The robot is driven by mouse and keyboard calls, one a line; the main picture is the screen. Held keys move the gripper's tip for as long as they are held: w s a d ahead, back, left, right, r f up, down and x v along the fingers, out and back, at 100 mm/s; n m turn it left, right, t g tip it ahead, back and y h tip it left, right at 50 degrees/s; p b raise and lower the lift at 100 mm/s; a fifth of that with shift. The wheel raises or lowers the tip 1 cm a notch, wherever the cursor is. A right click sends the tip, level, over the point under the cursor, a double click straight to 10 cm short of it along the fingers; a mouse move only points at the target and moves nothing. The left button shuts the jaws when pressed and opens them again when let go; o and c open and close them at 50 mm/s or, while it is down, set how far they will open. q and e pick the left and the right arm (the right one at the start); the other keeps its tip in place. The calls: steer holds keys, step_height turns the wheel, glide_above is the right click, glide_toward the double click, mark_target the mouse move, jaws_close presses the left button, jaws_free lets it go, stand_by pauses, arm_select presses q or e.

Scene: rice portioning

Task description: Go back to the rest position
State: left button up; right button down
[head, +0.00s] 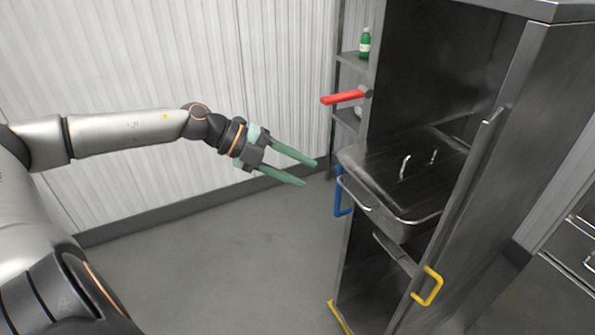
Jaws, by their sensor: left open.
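My left gripper (310,173) has two long green fingers spread apart with nothing between them. The arm reaches in from the left and points right, towards the open metal cabinet. The gripper hangs in free air over the grey floor and appears apart from the cabinet and the tray. A metal tray (405,219) with a lid and wire handles sits in the cabinet and sticks out at the front. My right gripper is not in view.
The tall metal cabinet (575,75) stands at right with its front open. It has a red handle (343,98), a blue handle (338,192) and a yellow handle (431,287). A green bottle (365,45) stands on a shelf behind. The floor (230,265) below the arm is clear.

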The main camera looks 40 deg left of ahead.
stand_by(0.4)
arm_select(q)
steer(key=s+d+f+n+t+y, duration=0.2)
steer(key=d+f+n+t, duration=0.15)
steer(key=f+n, duration=0.5)
steer(key=s+d+f+n+t+y, duration=0.15)
steer(key=d+f+n+t, duration=0.35)
steer(key=f, duration=0.7)
steer(key=s+d+f+n+g+y, duration=0.1)
steer(key=s+d+f+n+g, duration=0.2)
steer(key=s+d+f+n, duration=0.1)
steer(key=s+d+f+n+g+y, duration=0.2)
steer(key=s+d+f+n+g, duration=0.1)
steer(key=s+f, duration=0.6)
steer(key=d+n, duration=0.1)
steer(key=n, duration=0.1)
steer(key=shift+s+f+n, duration=0.25)
steer(key=shift+f+n, duration=0.1)
steer(key=shift+f, duration=0.05)
steer(key=shift+g, duration=0.25)
